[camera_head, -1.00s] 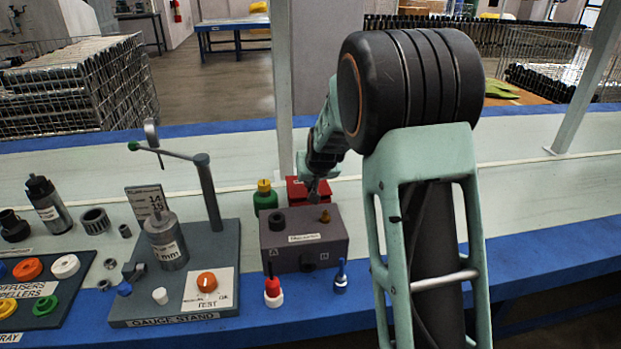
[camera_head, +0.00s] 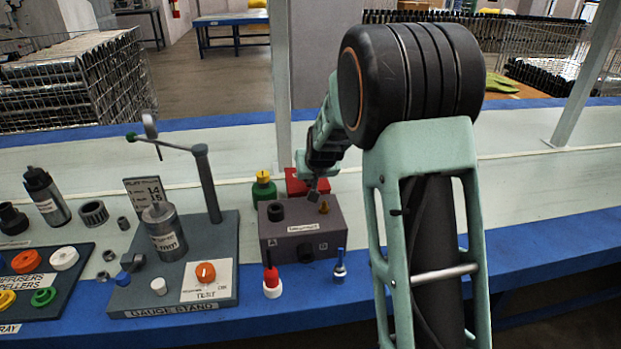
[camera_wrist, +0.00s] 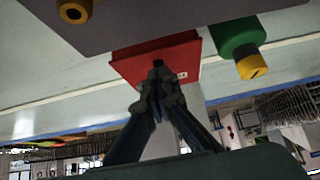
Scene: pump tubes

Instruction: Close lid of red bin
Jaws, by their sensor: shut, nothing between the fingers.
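The red bin (camera_head: 294,183) stands on the pale belt just behind the grey box, partly hidden by that box and my arm. In the wrist view a broad red face of the bin (camera_wrist: 180,50) shows, with a small light label near its edge. I cannot tell how far its lid is open. My gripper (camera_wrist: 158,66) is shut and empty, its fingertips overlapping the red face in the wrist view; contact is unclear. In the head view my gripper (camera_head: 318,186) points down at the bin's right side, close above the grey box.
The grey box (camera_head: 302,230) with knobs stands in front of the bin. A green bottle with a yellow cap (camera_head: 264,187) is close on its left. A gauge stand (camera_head: 172,275) is farther left. A white post (camera_head: 285,90) rises behind. The belt at right is clear.

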